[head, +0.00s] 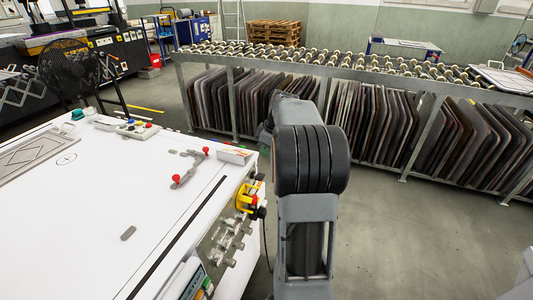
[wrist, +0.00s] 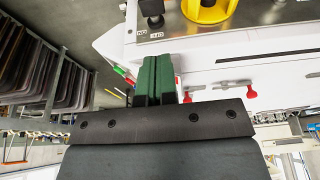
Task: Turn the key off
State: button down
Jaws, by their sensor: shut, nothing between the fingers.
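In the wrist view, which looks upside down, a black key switch (wrist: 152,10) sits on a grey metal panel at the top edge, partly cut off. Small ON and OFF labels are printed beside it. I cannot tell which way the key points. My gripper (wrist: 158,62) has green fingers pressed together, with nothing between them. The fingertips are close below the panel in the picture and appear apart from the key.
A yellow ring (wrist: 207,8) sits beside the key; it also shows in the head view (head: 244,198). Red-knobbed levers (head: 177,179) stand on the white table (head: 120,200). A roller rack with many dark boards (head: 380,120) stands behind. The floor at right is clear.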

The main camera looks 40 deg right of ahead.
send_near(260, 178)
jog(key=x, duration=0.3)
jog(key=b+x, duration=0.1)
jog(key=x, duration=0.1)
jog(key=shift+w+a, duration=0.25)
jog(key=shift+w, duration=0.15)
jog(key=shift+f, duration=1.05)
jog(key=shift+s+d+f+b, duration=0.1)
jog(key=shift+b, duration=0.45)
